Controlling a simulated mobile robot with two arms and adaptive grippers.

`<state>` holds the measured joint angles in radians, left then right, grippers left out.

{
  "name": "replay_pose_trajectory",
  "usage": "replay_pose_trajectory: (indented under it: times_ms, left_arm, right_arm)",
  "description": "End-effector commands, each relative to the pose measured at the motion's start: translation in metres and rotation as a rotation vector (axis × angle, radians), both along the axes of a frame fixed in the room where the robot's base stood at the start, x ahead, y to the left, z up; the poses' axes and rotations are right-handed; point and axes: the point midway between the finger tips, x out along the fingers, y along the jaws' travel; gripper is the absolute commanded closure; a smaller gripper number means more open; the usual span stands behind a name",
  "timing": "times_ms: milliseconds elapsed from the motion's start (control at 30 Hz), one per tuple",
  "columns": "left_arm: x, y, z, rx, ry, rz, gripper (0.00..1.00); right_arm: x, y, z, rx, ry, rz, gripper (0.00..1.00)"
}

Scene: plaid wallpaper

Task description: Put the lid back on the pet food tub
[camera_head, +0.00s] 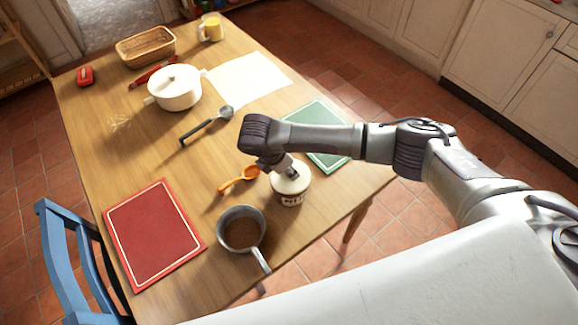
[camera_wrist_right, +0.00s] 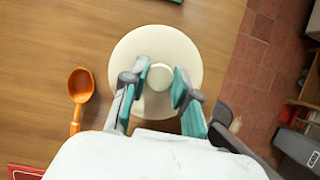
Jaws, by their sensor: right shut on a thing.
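The pet food tub (camera_head: 290,199) is a cream pot with dark lettering near the table's right edge. Its round cream lid (camera_head: 296,182) is at the top of the tub; it fills the middle of the right wrist view (camera_wrist_right: 155,48). I cannot tell whether it is fully seated. My right gripper (camera_head: 291,172) reaches down from above, and its teal-padded fingers (camera_wrist_right: 162,80) are shut on the lid's round knob (camera_wrist_right: 160,76). The tub is hidden under the lid in the wrist view. My left gripper is not in view.
An orange scoop (camera_head: 238,180) lies just left of the tub, and a saucepan (camera_head: 241,229) stands in front. A green mat (camera_head: 322,140) lies behind, a red mat (camera_head: 153,233) at left. A white pot (camera_head: 174,88), ladle (camera_head: 207,124) and basket (camera_head: 146,46) are farther back.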

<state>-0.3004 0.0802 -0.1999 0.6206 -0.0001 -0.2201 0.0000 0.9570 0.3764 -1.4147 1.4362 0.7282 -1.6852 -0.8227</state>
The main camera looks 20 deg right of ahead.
Motion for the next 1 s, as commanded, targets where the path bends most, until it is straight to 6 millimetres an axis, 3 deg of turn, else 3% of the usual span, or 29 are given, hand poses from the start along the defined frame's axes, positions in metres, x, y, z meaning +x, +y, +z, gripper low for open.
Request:
replay_pose_trajectory:
  times_ms: [1000]
  left_arm:
    - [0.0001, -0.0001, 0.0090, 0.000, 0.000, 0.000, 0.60]
  right_arm:
    - [-0.0002, 0.0000, -0.0004, 0.000, 0.001, 0.000, 0.95]
